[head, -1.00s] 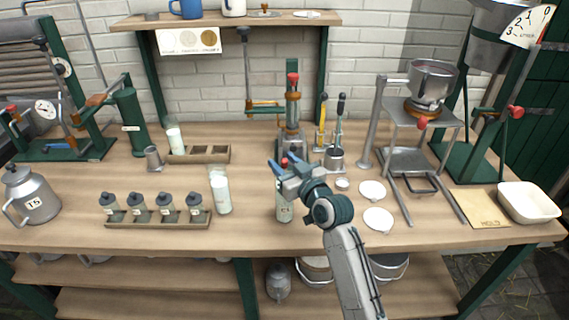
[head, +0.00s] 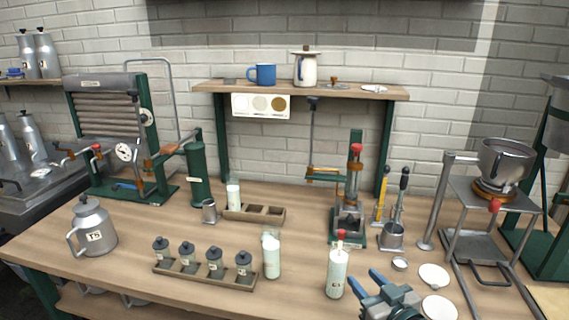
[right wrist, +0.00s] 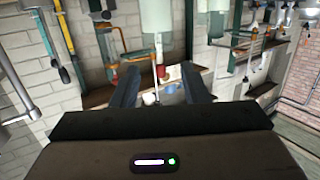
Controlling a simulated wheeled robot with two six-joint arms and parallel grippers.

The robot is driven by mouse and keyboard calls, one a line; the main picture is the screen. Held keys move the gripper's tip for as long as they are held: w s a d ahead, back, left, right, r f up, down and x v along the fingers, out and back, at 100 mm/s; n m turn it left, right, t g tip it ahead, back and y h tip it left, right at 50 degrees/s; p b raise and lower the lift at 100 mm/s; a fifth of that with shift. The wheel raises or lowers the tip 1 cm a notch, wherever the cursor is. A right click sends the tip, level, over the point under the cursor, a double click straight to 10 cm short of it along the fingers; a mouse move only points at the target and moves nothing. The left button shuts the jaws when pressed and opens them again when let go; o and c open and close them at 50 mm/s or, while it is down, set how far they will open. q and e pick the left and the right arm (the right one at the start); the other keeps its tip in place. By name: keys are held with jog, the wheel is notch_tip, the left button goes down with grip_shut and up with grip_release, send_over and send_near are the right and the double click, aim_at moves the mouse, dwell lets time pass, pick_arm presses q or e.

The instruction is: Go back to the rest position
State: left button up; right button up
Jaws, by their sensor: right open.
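My right gripper (head: 383,287) is at the lower right of the head view, over the front part of the bench. Its two blue fingers are apart with nothing between them; they also show in the right wrist view (right wrist: 160,92). A milk bottle with a red-topped stopper (head: 337,272) stands upright on the bench just left of the gripper, apart from it. My left gripper is in neither view.
A second milk bottle (head: 271,256), a rack of small lidded jars (head: 205,273) and a can (head: 93,228) stand to the left. White discs (head: 434,276) lie right of the gripper. A press (head: 350,200) and a stand with a funnel pan (head: 503,165) are behind.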

jog(key=s+d+f+m+g+h, duration=0.1)
jog(key=s+d+f+g+h, duration=0.35)
jog(key=s+f, duration=0.8)
jog(key=s+d+f+m+g+h, duration=0.1)
jog(key=s+f+g, duration=0.75)
jog(key=s, duration=0.65)
notch_tip(320, 180, down, 30)
jog(key=d+g, duration=0.1)
jog(key=d, duration=0.1)
jog(key=s+d+f+g, duration=0.1)
jog(key=s+f, duration=1.6)
jog(key=f, duration=0.1)
jog(key=shift+s+d+m+y, duration=0.3)
jog(key=shift+s+y, duration=0.05)
jog(key=shift+s, duration=0.05)
